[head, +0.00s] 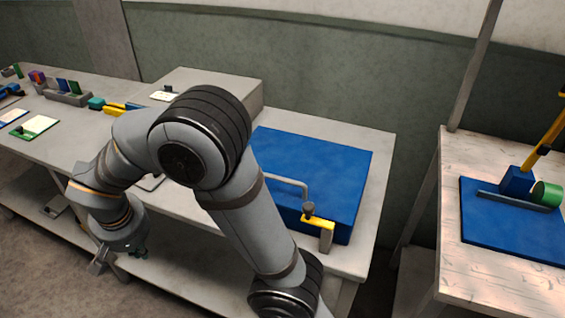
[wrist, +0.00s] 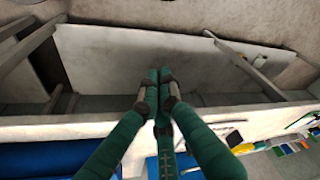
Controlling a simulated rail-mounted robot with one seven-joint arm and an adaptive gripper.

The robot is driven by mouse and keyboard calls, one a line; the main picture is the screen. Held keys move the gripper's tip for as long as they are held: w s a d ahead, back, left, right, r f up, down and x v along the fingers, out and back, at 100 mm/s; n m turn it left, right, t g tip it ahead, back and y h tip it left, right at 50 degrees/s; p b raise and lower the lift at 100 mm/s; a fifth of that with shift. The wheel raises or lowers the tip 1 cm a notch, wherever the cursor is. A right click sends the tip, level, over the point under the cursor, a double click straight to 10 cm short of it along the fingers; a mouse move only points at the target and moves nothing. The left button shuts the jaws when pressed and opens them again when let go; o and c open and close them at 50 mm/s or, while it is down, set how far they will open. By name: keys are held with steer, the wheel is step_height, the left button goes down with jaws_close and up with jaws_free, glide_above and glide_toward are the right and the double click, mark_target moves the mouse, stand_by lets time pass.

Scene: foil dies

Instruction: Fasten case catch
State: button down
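A blue case (head: 325,165) lies on the grey bench, with a grey bent handle (head: 290,181) on its top. A yellow catch (head: 320,222) with a dark knob sits at its front right edge, on a tan post. My arm crosses in front of the case's left part and hides some of it. My gripper (head: 137,252) hangs left of the case at the bench's front edge, away from the catch. In the wrist view the green fingers (wrist: 159,76) meet at their tips with nothing visible between them. A blue surface, probably the case, shows at lower left (wrist: 40,162).
The grey bench (head: 375,190) has a raised block (head: 225,85) behind and a lower shelf (head: 190,270). Small coloured items and a rack (head: 68,98) lie at left. At right a separate wooden table (head: 455,165) carries a blue plate (head: 480,220) and a green cylinder (head: 547,194).

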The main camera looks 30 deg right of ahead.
steer(key=w+r+m+p, duration=0.2)
steer(key=r+p, duration=0.5)
steer(key=r, duration=0.3)
steer(key=w+a+r+m+h+p, duration=0.1)
steer(key=w+r+p, duration=0.2)
steer(key=r+p, duration=0.4)
step_height(320, 180, up, 3)
steer(key=shift+r+m+t+p, duration=0.1)
steer(key=shift+m+t+p, duration=0.2)
steer(key=shift+m+p, duration=0.1)
steer(key=shift+s, duration=0.1)
